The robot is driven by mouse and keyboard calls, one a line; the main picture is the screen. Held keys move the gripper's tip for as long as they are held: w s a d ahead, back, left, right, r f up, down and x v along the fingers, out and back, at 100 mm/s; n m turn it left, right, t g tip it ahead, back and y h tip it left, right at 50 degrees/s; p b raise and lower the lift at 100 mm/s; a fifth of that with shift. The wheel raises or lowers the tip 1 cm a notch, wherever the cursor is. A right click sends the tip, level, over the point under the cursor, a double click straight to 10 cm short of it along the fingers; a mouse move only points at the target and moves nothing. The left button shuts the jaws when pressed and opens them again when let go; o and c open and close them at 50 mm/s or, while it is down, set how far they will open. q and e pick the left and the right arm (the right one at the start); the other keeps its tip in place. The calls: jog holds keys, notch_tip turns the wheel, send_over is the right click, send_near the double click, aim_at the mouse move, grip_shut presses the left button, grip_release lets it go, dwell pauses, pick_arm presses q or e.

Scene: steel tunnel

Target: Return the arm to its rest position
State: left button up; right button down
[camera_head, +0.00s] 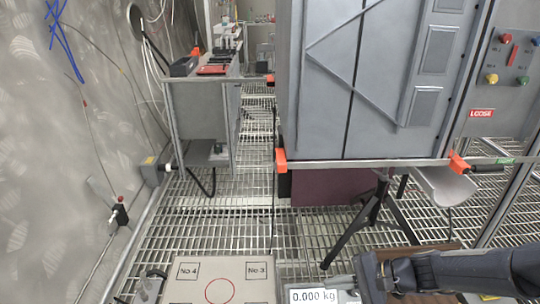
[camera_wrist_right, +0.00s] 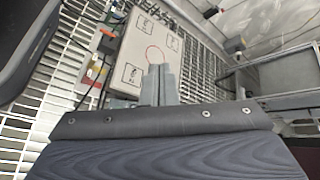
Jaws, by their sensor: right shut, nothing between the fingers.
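My right arm comes in from the lower right in the head view. Its gripper (camera_head: 340,286) points left, close to a scale display (camera_head: 312,296) reading 0.000 kg. In the right wrist view the two grey fingers (camera_wrist_right: 162,72) are together with nothing between them. In that view they overlap the near edge of a pale board (camera_wrist_right: 135,55) with a red circle and numbered squares. The board also shows at the bottom of the head view (camera_head: 240,292), left of the gripper. My left gripper is not seen.
A large grey cabinet (camera_head: 330,100) with orange corners stands ahead, with a black tripod (camera_head: 350,235) below it. A button panel (camera_head: 505,70) is at the right. A grey side cart (camera_head: 200,120) stands at the left. Open grating floor (camera_head: 225,225) lies between.

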jog(key=s+d+r+n+t+h, duration=0.15)
jog(key=s+r+n+h, duration=0.3)
jog(key=s, duration=0.45)
jog(key=s+d+r+n+t+h, duration=0.1)
jog(key=s+d+r+n+h, duration=0.3)
jog(key=s, duration=0.6)
notch_tip(320, 180, up, 36)
jog(key=p, duration=3.5)
jog(key=shift+a+f+n+y, duration=0.15)
jog(key=shift+a+n+y, duration=0.1)
jog(key=shift+n+y, duration=0.15)
jog(key=shift+w, duration=0.1)
